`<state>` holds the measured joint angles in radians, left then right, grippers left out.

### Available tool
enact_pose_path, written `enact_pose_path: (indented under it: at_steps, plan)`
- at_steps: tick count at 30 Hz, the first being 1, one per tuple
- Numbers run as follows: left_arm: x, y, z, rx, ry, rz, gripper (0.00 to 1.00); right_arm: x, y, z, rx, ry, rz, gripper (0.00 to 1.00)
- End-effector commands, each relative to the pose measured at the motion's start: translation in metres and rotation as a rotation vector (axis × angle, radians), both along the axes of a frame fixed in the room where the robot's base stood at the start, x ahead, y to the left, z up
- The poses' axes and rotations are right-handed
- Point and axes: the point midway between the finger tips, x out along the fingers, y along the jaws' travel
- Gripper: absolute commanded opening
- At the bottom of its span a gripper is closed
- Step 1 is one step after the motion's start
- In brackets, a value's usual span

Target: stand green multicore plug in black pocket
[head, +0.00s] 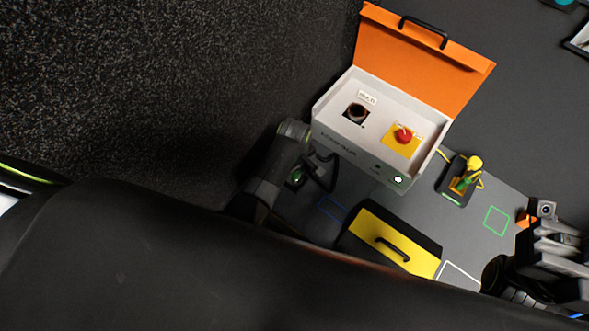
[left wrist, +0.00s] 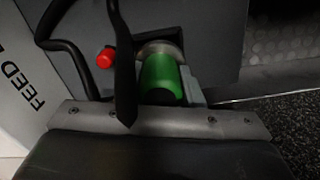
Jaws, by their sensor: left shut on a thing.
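The green plug (left wrist: 162,78) is a green cylinder with a pale metal collar, held between the fingers of my left gripper (left wrist: 150,100). In the head view my left gripper (head: 308,174) is low beside the front left side of the white box, and only a small green patch (head: 297,177) of the plug shows. A black square opening (head: 356,113) with a brownish round inside is in the box top under a small label. A black holder (head: 455,194) stands right of the box with a yellow and green piece in it. My right gripper (head: 550,235) is at the right edge.
The white box (head: 335,139) has an orange lid (head: 425,58) raised behind it and a red button (head: 403,136) on a yellow plate. A yellow-topped case (head: 385,240) with a black handle lies in front. A green square outline (head: 496,221) on the grey surface is empty.

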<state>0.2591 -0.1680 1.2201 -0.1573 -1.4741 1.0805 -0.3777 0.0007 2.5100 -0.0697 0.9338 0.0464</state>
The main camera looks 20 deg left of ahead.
Motion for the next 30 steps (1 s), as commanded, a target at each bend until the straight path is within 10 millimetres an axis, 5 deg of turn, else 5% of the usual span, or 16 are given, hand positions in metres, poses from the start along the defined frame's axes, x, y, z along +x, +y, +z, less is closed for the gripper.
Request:
enact_pose_path:
  at_steps: [17, 18, 23, 30]
  plan:
    - [0.001, 0.0, -0.011, 0.0, -0.001, 0.0, 0.16, 0.0, 0.0, -0.005, 0.0, 0.001, 0.0, 0.0]
    - [0.001, 0.0, -0.01, 0.0, -0.001, 0.0, 0.38, 0.0, 0.0, -0.005, -0.001, 0.001, 0.0, 0.0]
    - [0.001, 0.0, -0.01, 0.0, -0.001, 0.0, 0.59, 0.0, 0.0, -0.005, -0.001, 0.0, 0.0, 0.0]
    - [0.0, 0.0, -0.011, 0.001, 0.001, 0.0, 0.6, 0.0, 0.0, -0.005, 0.0, 0.0, 0.0, 0.0]
